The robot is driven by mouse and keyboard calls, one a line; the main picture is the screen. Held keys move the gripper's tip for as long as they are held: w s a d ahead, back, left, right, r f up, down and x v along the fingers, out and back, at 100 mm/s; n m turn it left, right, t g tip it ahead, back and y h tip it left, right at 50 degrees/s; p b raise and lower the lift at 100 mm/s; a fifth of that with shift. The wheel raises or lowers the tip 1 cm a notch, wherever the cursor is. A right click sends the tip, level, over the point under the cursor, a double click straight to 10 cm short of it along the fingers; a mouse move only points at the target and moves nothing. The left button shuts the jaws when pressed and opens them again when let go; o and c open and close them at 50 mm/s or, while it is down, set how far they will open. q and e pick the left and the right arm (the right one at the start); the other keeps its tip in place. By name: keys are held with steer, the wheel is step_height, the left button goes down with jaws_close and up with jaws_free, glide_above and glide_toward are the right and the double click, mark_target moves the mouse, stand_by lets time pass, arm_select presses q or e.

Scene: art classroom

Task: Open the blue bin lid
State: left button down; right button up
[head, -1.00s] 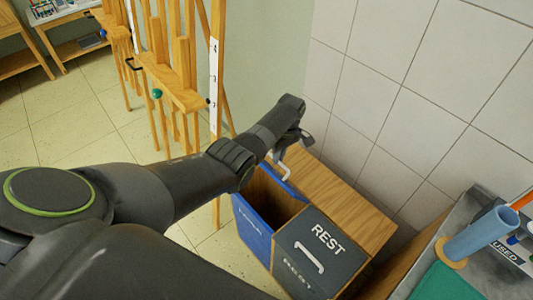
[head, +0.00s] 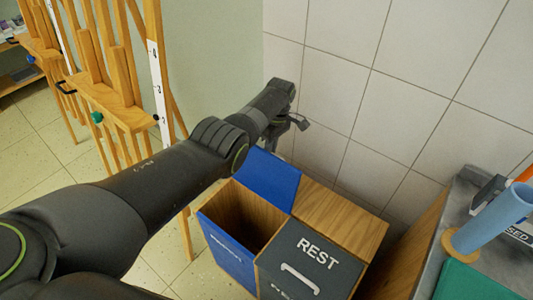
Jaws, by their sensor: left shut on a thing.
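The blue bin (head: 226,254) stands in a wooden cabinet, and its wood-lined inside shows open from above. Its blue lid (head: 268,177) is raised and leans up at the back of the opening. My left arm reaches across from the left over the bin. My left gripper (head: 297,124) is just above and behind the lid, shut on the lid's handle, which the lid and wrist hide. My right gripper is not in view.
A dark grey REST lid (head: 308,258) with a white handle is closed beside the blue bin. The wooden cabinet top (head: 342,222) meets a tiled wall. Wooden easels (head: 115,100) stand left; a counter with a blue tube (head: 492,220) is right.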

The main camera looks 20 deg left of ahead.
arm_select(q)
steer(key=shift+d+f+b, duration=0.25)
steer(key=shift+f+b, duration=0.15)
steer(key=shift+f, duration=0.15)
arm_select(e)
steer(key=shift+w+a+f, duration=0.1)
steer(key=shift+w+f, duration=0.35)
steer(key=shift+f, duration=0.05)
arm_select(q)
steer(key=shift+w+d, duration=0.1)
steer(key=shift+w, duration=0.05)
steer(key=c, duration=1.8)
jaws_free()
steer(key=shift+w, duration=0.15)
steer(key=shift+o, duration=1.3)
steer(key=shift+w+d+f, duration=0.15)
steer(key=shift+w+f, duration=0.1)
steer(key=shift+w, duration=0.1)
steer(key=shift+o, duration=0.3)
steer(key=shift+w, duration=0.15)
steer(key=shift+r, duration=0.2)
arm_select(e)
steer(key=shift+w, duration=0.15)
arm_select(q)
steer(key=shift+r, duration=0.15)
